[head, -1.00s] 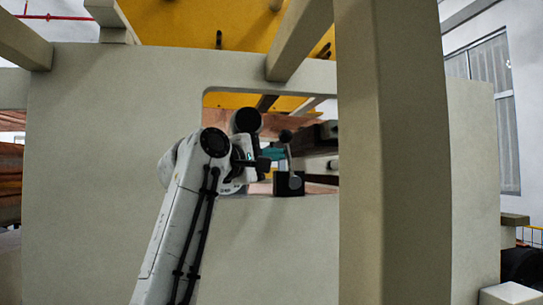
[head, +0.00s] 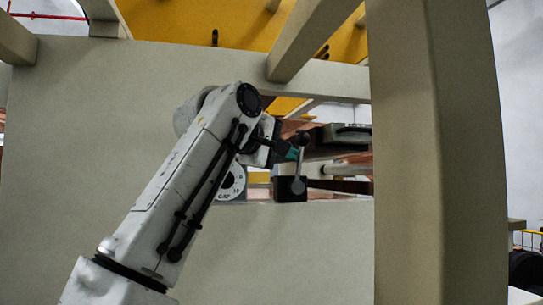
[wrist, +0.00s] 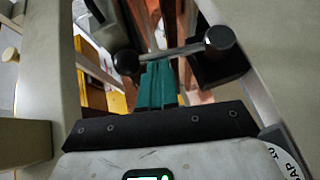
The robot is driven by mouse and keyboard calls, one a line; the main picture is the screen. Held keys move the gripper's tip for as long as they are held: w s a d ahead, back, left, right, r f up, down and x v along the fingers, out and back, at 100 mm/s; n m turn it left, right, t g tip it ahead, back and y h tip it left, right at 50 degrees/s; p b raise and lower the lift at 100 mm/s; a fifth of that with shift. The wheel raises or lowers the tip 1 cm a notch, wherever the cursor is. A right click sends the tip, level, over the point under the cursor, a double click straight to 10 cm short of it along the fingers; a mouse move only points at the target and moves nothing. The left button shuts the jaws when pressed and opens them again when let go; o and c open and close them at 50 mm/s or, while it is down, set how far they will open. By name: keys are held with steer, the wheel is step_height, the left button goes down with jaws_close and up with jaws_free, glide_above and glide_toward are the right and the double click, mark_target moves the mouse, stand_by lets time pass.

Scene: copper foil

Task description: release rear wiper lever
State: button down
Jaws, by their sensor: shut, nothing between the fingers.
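The lever (head: 299,168) is a grey rod with a black knob at its top, on a black box (head: 290,189) at the opening's lower edge. It stands nearly upright in the head view. In the wrist view the lever rod (wrist: 173,53) crosses the picture between two dark round ends, with the black box (wrist: 222,72) on the right. My gripper (head: 292,153) has teal fingers, shut and empty, beside the rod at upper-middle height. In the wrist view my gripper (wrist: 160,64) points at the rod's middle. I cannot tell whether the tips touch it.
A pale wall (head: 320,240) surrounds the opening. A thick beige post (head: 440,150) stands close on the right. A slanting beam (head: 312,40) crosses above. Copper-coloured sheets and dark bars lie inside the opening, behind the lever.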

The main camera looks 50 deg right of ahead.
steer(key=shift+s+d+r+m+t+y+p, duration=0.2)
steer(key=shift+s+d+m+y+p, duration=0.15)
steer(key=shift+d+y, duration=0.2)
steer(key=shift+s+d+r+m+t+y+p, duration=0.1)
steer(key=shift+s+d+m+t+y+p, duration=0.25)
steer(key=shift+y, duration=0.3)
steer(key=shift+s+d+f, duration=0.25)
steer(key=shift+s+d, duration=0.2)
steer(key=shift+d, duration=0.25)
steer(key=shift+s+d+f+y, duration=0.3)
steer(key=shift+s+d, duration=0.1)
steer(key=shift+d, duration=0.2)
steer(key=shift+s+d+f+y, duration=0.3)
steer(key=shift+s+d, duration=0.1)
steer(key=shift+d, duration=0.2)
steer(key=shift+s, duration=0.1)
